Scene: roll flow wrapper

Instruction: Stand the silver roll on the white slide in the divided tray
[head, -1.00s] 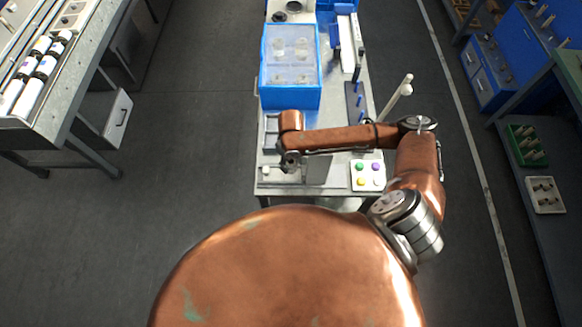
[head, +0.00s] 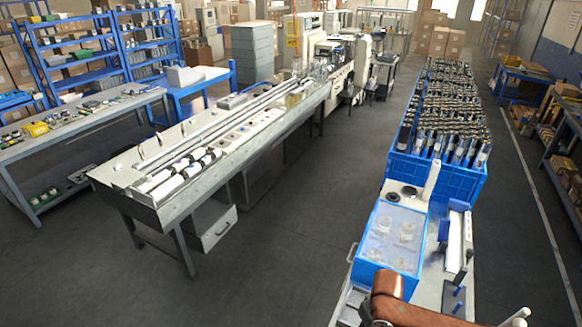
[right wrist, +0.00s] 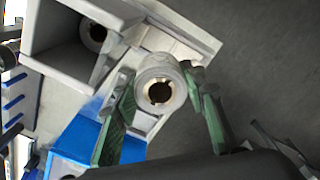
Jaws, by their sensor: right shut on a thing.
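My right gripper (right wrist: 160,80) shows in the right wrist view with its two green fingers shut on a silver roll (right wrist: 153,68). The roll's open end with a brownish bore faces the camera. A pale plate-like part (right wrist: 188,38) lies behind the roll; I cannot tell whether the roll touches it. A grey walled tray (right wrist: 60,72) is at the upper left, with another round roll end (right wrist: 95,34) inside its opening. In the head view only a copper link of my right arm shows at the bottom edge, and the gripper is out of frame. My left gripper is not in view.
A blue crate (head: 430,177) full of dark rods stands behind. A long metal table (head: 172,212) is on the left. Dark floor lies open between.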

